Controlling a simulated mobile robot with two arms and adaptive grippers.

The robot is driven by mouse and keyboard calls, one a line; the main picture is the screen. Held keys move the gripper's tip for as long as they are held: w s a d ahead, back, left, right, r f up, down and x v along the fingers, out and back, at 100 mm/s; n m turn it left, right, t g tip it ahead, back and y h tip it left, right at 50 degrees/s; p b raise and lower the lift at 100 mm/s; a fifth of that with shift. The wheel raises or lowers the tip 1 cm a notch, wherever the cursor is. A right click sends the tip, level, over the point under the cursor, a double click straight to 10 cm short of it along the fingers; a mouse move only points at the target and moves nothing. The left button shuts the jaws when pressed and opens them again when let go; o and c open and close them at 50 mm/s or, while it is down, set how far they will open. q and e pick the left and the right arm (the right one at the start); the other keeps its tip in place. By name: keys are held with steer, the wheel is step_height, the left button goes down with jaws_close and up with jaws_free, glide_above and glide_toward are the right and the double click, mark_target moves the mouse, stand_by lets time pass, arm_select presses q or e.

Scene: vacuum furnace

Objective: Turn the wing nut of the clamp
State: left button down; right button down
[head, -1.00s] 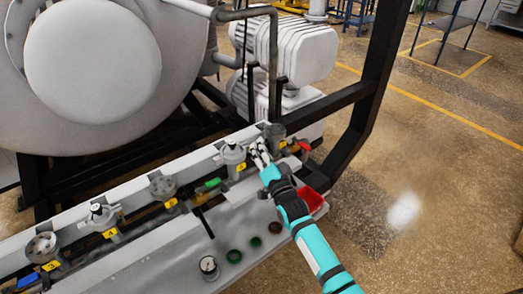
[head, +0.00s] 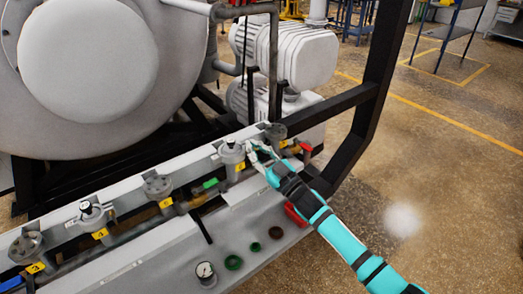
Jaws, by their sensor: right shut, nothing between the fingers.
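The clamp and its wing nut are too small to make out for certain in the head view. My right gripper (head: 257,152) is shut and empty. It is at the right part of the furnace's front pipe row, just right of a round grey fitting (head: 231,155) beside a yellow number tag. I cannot tell whether the fingers touch anything there. The gripper and wrist hide part of the row behind them. My left gripper is not in view.
Several grey fittings line the pipe row, with a green handle (head: 210,183) and a red handle (head: 304,147). A gauge (head: 205,271) and a red tray (head: 296,214) are on the grey ledge. A black frame post (head: 362,120) stands behind my right arm. Open floor lies right.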

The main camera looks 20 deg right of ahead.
steer(key=shift+a+f+n+g, duration=0.15)
steer(key=shift+n+g, duration=0.25)
steer(key=shift+n, duration=0.5)
step_height(320, 180, up, 5)
steer(key=p, duration=0.4)
steer(key=a+f+b+v, duration=0.1)
steer(key=b+v, duration=0.2)
steer(key=v, duration=0.7)
steer(key=shift+s+f+y, duration=0.15)
steer(key=shift+s+y, duration=0.05)
steer(key=shift+y, duration=0.2)
